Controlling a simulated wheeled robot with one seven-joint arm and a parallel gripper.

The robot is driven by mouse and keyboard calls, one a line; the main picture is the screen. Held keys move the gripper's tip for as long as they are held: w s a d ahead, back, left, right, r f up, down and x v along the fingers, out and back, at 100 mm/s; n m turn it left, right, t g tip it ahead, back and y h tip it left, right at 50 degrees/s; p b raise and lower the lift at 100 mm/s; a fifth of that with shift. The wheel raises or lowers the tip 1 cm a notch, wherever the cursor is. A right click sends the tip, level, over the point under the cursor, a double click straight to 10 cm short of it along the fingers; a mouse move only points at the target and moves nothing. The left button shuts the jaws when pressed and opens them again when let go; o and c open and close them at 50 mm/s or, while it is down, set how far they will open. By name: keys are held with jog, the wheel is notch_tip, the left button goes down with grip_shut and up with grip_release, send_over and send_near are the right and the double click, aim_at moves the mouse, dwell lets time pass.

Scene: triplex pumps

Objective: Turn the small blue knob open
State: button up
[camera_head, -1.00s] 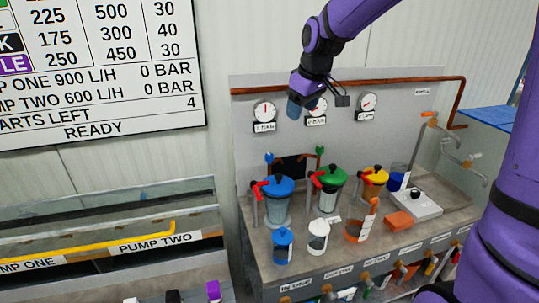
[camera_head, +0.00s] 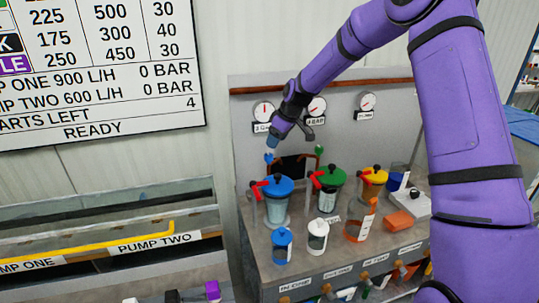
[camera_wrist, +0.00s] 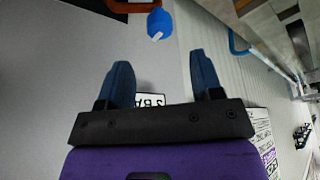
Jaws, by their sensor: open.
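The small blue knob (camera_head: 268,157) sits on the left upright pipe at the back of the bench, above the large blue-lidded vessel. In the wrist view a small blue knob (camera_wrist: 158,22) with a white mark shows ahead of the fingers, near the top edge. My gripper (camera_head: 272,140) is just above the knob in the head view, pointing down and left. In the wrist view my gripper (camera_wrist: 160,62) has its two blue fingers apart with nothing between them. The fingers appear apart from the knob.
A green knob (camera_head: 319,149) stands on the pipe to the right. Vessels with a blue lid (camera_head: 278,187), a green lid (camera_head: 331,177) and a yellow lid (camera_head: 375,175) stand in front. Gauges (camera_head: 264,111) hang on the back panel under a copper pipe (camera_head: 250,90).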

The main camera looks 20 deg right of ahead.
aim_at(269, 155)
jog(key=x, duration=0.7)
jog(key=shift+w+a+f, duration=0.1)
jog(key=shift+f, duration=0.15)
jog(key=c, duration=0.9)
